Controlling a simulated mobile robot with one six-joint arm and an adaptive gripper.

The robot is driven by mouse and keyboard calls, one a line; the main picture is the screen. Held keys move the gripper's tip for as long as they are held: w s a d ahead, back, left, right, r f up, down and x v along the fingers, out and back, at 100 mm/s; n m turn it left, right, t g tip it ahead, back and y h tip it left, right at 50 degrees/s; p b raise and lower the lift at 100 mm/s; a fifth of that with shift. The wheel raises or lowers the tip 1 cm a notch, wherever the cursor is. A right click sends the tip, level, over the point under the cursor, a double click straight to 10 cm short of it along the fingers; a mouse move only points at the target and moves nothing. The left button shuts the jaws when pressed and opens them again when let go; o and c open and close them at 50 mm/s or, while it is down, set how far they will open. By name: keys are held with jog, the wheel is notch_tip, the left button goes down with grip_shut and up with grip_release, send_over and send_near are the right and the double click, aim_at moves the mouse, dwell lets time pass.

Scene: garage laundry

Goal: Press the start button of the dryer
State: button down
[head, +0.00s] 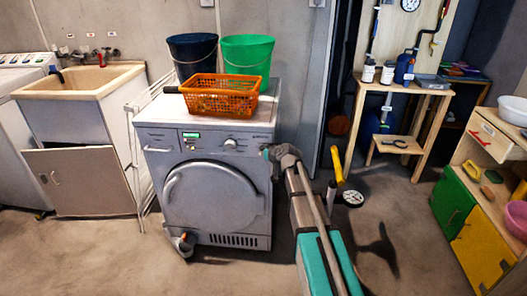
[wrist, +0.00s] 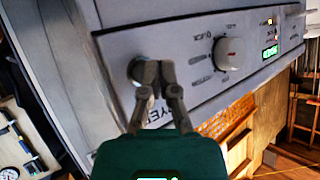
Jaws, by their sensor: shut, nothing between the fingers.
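The dryer (head: 213,205) is the pale front-loading machine with a round door, in the middle of the head view. Its control panel (wrist: 195,65) fills the upper wrist view, with a round knob (wrist: 228,52) and a lit green display (wrist: 270,51). A round pale button (wrist: 136,66) is at the panel's end beyond the knob, partly hidden by my fingertips. My gripper (wrist: 153,68) is shut and empty, its tips right in front of this button. I cannot tell if they touch it. In the head view my gripper (head: 268,153) is at the panel's right end.
An orange basket (head: 218,94), a dark bucket (head: 193,57) and a green bucket (head: 247,58) stand on the dryer. A sink cabinet (head: 75,125) is to the left. A wooden stand (head: 432,130) is to the right. Open floor lies in front.

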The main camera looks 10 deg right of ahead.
jog(key=shift+s, duration=0.2)
dwell(0.3)
jog(key=s, duration=0.2)
jog(key=s+a, duration=0.1)
jog(key=s, duration=0.1)
jog(key=shift+s+a, duration=0.2)
jog(key=shift+s, duration=0.1)
dwell(0.8)
jog(key=s+d+f+m+g+h, duration=0.15)
jog(key=s+f+g, duration=0.4)
jog(key=s, duration=0.95)
jog(key=s+f+g+h, duration=0.35)
jog(key=s+g, duration=0.25)
jog(key=s, duration=0.8)
notch_tip(320, 180, up, 26)
jog(key=p, duration=2.6)
jog(key=shift+f+y, duration=0.2)
jog(key=shift+y, duration=0.1)
jog(key=shift+w, duration=0.1)
